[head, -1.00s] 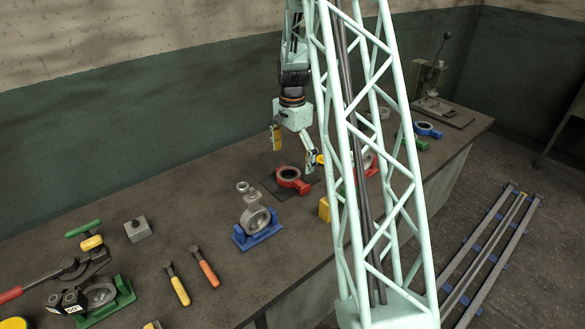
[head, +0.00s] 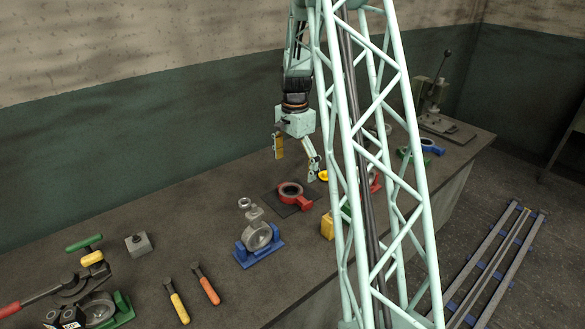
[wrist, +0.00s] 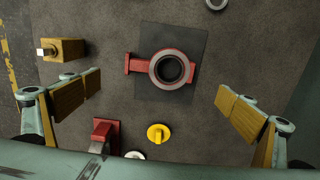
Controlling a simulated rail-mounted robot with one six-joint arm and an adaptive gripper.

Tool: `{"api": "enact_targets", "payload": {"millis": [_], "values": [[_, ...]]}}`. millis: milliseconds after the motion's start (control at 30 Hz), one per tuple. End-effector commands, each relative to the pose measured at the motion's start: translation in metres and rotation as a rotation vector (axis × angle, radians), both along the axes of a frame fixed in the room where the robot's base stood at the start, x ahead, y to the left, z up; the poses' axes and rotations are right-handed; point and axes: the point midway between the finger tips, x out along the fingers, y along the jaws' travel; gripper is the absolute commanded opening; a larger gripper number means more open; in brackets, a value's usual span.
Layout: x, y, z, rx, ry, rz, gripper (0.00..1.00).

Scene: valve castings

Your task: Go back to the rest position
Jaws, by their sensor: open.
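My gripper (head: 296,159) is open and empty above the bench in the head view. In the wrist view its two wooden-faced fingers (wrist: 160,103) stand wide apart. Below them a red ring-shaped valve casting (wrist: 169,69) lies on a dark square mat (wrist: 187,35). The same red casting (head: 291,192) shows in the head view just below the gripper, apart from it. The green lattice column in front is mine and hides part of the bench.
A blue cradle holding a grey valve casting (head: 259,239) stands left of the red casting. Two handled tools, yellow (head: 178,303) and orange (head: 207,287), lie further left. A yellow block (wrist: 67,50) and a yellow knob (wrist: 158,133) are near the mat. A press (head: 434,95) stands at the far end.

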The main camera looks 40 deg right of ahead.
Motion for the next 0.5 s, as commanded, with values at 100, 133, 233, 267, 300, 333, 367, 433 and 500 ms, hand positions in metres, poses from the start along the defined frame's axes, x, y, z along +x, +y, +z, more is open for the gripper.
{"api": "enact_targets", "payload": {"millis": [100, 133, 233, 267, 300, 333, 367, 433, 500], "values": [[0.0000, 0.0000, -0.0001, 0.000, 0.000, 0.000, 1.00], [0.0000, 0.0000, -0.0001, 0.000, 0.000, 0.000, 1.00], [0.0000, 0.0000, -0.0001, 0.000, 0.000, 0.000, 1.00], [0.0000, 0.0000, -0.0001, 0.000, 0.000, 0.000, 1.00], [0.0000, 0.0000, -0.0001, 0.000, 0.000, 0.000, 1.00], [0.0000, 0.0000, -0.0001, 0.000, 0.000, 0.000, 1.00], [0.0000, 0.0006, 0.0006, 0.000, 0.000, 0.001, 1.00], [-0.0001, 0.0025, 0.0030, -0.001, -0.001, 0.007, 1.00], [-0.0003, 0.0058, 0.0069, -0.002, -0.003, 0.017, 1.00]]}}
